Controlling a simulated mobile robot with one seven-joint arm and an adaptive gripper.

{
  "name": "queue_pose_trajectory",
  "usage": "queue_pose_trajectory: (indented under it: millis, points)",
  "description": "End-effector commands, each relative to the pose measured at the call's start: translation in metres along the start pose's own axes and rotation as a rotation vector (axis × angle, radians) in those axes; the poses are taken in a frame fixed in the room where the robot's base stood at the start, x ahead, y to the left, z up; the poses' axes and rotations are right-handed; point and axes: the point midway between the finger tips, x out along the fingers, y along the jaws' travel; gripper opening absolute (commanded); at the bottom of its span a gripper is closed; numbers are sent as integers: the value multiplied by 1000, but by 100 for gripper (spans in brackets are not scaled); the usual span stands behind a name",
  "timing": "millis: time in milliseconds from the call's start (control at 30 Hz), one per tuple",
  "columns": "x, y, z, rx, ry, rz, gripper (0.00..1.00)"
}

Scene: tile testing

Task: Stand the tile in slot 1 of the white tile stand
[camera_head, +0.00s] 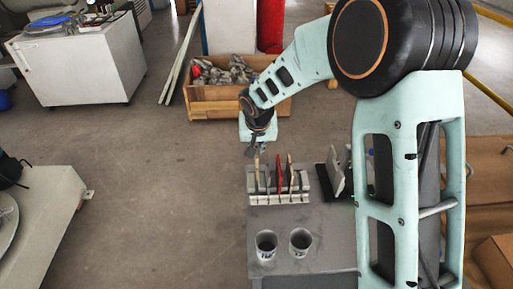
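The white tile stand (279,199) is on the grey table, with upright dividers. Several thin upright pieces show in it. A tan one (257,168) is at the left end, a red one (280,173) is near the middle, and a brown one (290,169) is right of it. My gripper (251,152) points down just above the stand's left end, close to the top of the tan piece. It is too small to tell whether its fingers touch or hold that piece. The slot numbers cannot be read.
Right of the stand, a black holder (325,183) has a grey tilted plate (336,174). Two cups (266,245) (301,242) stand nearer on the table (282,220). A wooden crate (210,104) of scrap is on the floor behind. Open floor lies left.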

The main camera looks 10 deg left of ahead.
Motion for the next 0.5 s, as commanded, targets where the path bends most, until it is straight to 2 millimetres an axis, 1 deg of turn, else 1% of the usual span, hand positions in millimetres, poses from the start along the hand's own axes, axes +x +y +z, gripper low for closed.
queue_pose_trajectory:
  millis: [33, 500]
  points:
    - [4, 0, 2, 0, 0, 0, 0]
    - [26, 0, 10, -1, 2, -1, 0]
